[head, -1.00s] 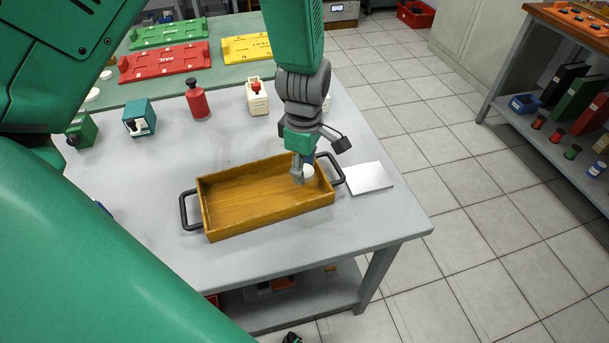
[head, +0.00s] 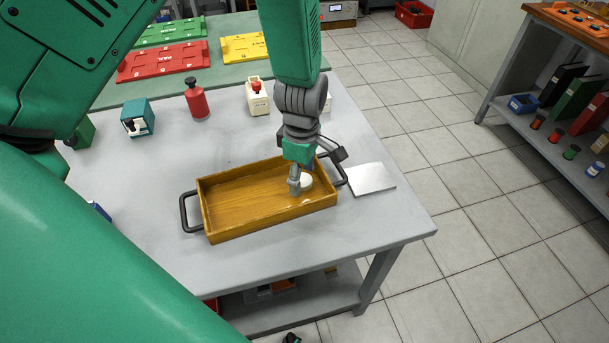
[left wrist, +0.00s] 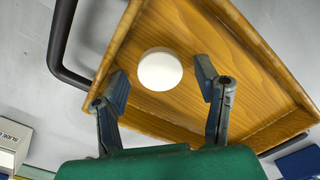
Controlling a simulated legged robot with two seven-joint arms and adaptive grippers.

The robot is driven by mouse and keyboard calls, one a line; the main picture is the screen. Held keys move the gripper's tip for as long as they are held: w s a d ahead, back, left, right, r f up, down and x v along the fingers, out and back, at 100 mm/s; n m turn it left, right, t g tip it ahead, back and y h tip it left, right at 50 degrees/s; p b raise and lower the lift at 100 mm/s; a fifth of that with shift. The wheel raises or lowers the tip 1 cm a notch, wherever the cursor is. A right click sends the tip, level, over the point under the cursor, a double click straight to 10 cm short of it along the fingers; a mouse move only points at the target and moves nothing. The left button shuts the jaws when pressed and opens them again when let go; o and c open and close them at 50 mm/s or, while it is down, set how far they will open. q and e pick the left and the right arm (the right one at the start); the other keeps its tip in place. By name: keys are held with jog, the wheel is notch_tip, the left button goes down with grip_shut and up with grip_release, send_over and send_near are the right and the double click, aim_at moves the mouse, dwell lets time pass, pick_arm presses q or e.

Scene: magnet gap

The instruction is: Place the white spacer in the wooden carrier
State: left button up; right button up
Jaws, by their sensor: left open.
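The white spacer (head: 306,181) is a short round disc. It lies on the floor of the wooden carrier (head: 240,208), near its right end. In the left wrist view the spacer (left wrist: 160,70) shows flat on the wood of the carrier (left wrist: 252,100). My left gripper (head: 301,177) is over that end of the carrier. In the left wrist view its fingers (left wrist: 163,84) are spread, one on each side of the spacer, with visible gaps. In the head view a finger hides part of the spacer. My right gripper is not in view.
A pale square plate (head: 371,178) lies right of the carrier, by its black handle. A red bottle (head: 197,103), a teal box (head: 138,120) and a cream container (head: 257,97) stand behind. Red (head: 163,61) and yellow (head: 245,46) trays lie farther back. The near tabletop is clear.

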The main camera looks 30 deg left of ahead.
aim_at(303, 178)
pick_arm(q)
notch_tip(303, 178, up, 12)
jog(key=p, duration=0.2)
jog(key=shift+w, duration=0.15)
jog(key=shift+a+f, duration=0.1)
jog(key=shift+f, duration=0.05)
